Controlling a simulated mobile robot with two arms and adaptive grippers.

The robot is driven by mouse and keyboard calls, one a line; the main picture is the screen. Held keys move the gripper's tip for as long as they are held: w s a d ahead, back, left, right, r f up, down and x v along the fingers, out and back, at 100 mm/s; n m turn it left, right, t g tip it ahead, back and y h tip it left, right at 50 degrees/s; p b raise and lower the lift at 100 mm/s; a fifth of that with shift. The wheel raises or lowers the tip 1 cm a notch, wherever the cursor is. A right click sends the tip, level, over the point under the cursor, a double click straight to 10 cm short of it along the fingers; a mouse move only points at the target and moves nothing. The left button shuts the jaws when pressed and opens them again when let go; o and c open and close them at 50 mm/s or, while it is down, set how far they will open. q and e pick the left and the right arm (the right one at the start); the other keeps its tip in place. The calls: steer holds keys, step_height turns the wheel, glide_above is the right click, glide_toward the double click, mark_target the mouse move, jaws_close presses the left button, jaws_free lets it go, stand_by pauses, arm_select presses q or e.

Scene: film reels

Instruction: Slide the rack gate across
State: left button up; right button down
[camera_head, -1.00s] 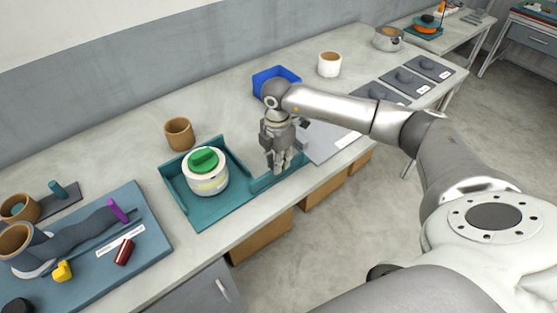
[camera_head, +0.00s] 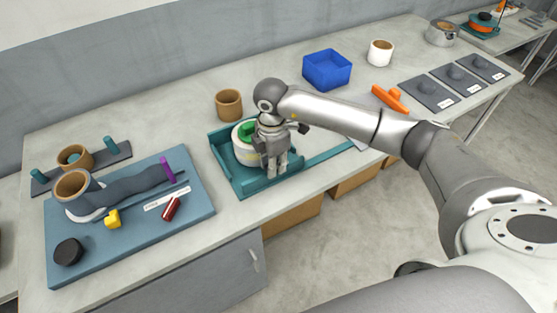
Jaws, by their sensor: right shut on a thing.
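A teal rack (camera_head: 224,157) with raised walls stands near the table's front edge. A white reel (camera_head: 247,152) with a green top (camera_head: 246,131) sits in it, partly hidden behind my right gripper. A low teal strip (camera_head: 325,157) runs along the rack's front and on past its right side. My right gripper (camera_head: 277,174) points down at the rack's front side, in front of the reel, and is shut on the rack gate. The gate is mostly hidden by the fingers. My left gripper is not in view.
A brown cup (camera_head: 229,104) stands behind the rack. A blue board (camera_head: 125,240) with several small parts lies to the left. A blue bin (camera_head: 327,69), white cup (camera_head: 380,53) and orange-handled piece (camera_head: 391,99) are behind my right arm.

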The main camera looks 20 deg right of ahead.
steer(key=c, duration=1.3)
jaws_free()
steer(key=shift+a, duration=0.3)
steer(key=shift+d+r, duration=0.1)
steer(key=shift+r, duration=0.2)
step_height(320, 180, up, 11)
steer(key=shift+r, duration=0.2)
